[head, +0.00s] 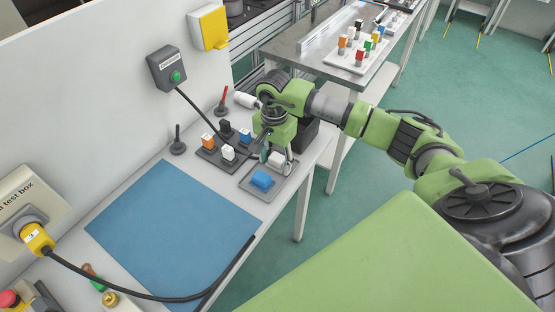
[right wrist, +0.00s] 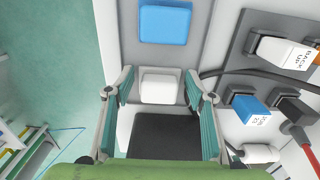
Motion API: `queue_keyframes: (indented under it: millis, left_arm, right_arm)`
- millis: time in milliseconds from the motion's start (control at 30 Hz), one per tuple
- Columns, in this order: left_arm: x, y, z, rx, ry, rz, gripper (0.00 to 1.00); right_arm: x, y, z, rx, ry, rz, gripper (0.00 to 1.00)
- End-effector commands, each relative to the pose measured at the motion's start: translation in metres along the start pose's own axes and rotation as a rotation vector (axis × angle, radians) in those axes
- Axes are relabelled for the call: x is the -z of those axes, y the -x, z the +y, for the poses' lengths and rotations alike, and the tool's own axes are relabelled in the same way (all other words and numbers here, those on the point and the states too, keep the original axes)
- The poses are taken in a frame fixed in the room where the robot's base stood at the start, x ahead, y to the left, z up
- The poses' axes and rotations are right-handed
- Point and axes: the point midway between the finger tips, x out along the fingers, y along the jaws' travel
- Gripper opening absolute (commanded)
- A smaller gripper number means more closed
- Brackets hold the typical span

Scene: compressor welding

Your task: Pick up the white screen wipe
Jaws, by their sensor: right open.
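The white screen wipe (right wrist: 162,87) lies at one end of a grey tray (head: 246,184). It also shows in the head view (head: 276,157), partly hidden by my right gripper. My right gripper (head: 278,163) is open, pointing down over that end of the tray. In the right wrist view, its two fingers stand on either side of the white wipe, apart from each other. I cannot tell whether they touch it. My left gripper is not in view.
A blue wipe (head: 262,180) lies on the same tray. A rack of plugs (head: 207,154) with black, orange, white and blue blocks stands to the left. A blue mat (head: 172,222) covers the near table. A dark box (right wrist: 165,135) stands close to the white wipe.

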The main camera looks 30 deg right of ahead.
Motion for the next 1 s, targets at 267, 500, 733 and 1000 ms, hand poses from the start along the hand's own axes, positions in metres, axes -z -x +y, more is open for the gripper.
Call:
queue_keyframes:
  millis: [267,500,733,1000]
  left_arm:
    - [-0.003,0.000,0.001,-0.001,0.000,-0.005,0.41]
    - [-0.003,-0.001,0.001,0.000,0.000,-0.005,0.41]
    - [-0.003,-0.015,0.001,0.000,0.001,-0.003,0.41]
    - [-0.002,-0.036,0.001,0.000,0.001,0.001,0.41]
  right_arm:
    - [0.000,0.000,0.000,-0.001,0.000,0.000,0.26]
    - [0.000,0.001,0.000,0.000,-0.001,0.000,0.26]
    - [0.001,0.016,-0.001,0.003,0.000,0.003,0.26]
    - [-0.035,0.076,0.016,0.007,0.007,0.004,0.26]
